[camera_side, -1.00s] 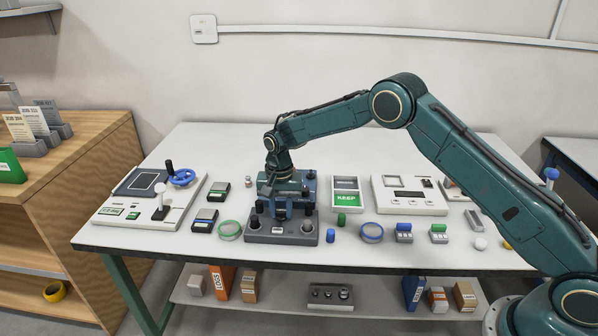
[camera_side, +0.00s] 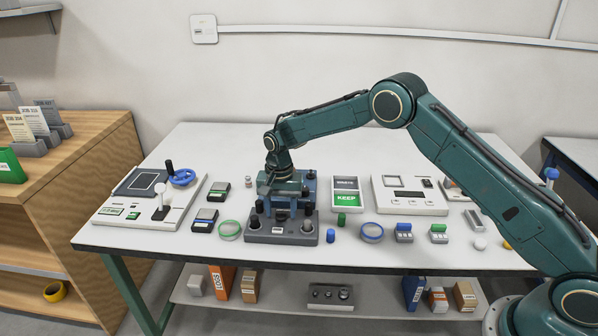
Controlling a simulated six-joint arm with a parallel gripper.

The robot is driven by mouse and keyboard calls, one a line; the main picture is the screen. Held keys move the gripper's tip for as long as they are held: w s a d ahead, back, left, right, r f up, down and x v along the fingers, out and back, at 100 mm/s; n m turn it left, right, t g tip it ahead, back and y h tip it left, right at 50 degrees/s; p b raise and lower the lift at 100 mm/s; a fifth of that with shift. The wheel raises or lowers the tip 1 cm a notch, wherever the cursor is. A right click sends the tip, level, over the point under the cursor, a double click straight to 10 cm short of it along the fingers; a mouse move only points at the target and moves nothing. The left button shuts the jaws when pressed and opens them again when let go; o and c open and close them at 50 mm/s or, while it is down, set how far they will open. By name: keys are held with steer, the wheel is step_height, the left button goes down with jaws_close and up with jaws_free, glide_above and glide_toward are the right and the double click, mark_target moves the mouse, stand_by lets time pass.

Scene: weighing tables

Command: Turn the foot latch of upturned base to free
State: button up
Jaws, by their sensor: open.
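The foot latch cannot be told apart, as my gripper hides the middle of the base. I cannot tell whether the jaws touch anything.
A white panel with a blue handwheel (camera_side: 182,177) stands at the left. A green ring (camera_side: 230,230) and a blue cylinder (camera_side: 330,236) lie close beside the base. A KEEP tray (camera_side: 346,183) and a white instrument (camera_side: 410,205) stand to the right.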

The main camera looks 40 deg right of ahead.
steer(key=shift+r, duration=0.1)
step_height(320, 180, up, 14)
stand_by(0.7)
steer(key=s+d+r+n+t, duration=0.1)
steer(key=s+d+r+n, duration=0.1)
steer(key=s+r, duration=0.75)
steer(key=s+d+r+n+t, duration=0.2)
steer(key=s+d+r+n, duration=0.1)
steer(key=s+r, duration=0.6)
steer(key=s+d+f+n+t, duration=0.1)
steer(key=s+f+n, duration=0.1)
steer(key=s, duration=0.9)
steer(key=s+d+f+n+t, duration=0.1)
steer(key=s+f+n, duration=0.1)
steer(key=s, duration=0.9)
steer(key=shift+s+f+t, duration=0.3)
steer(key=shift+s+f, duration=0.1)
steer(key=shift+f, duration=0.15)
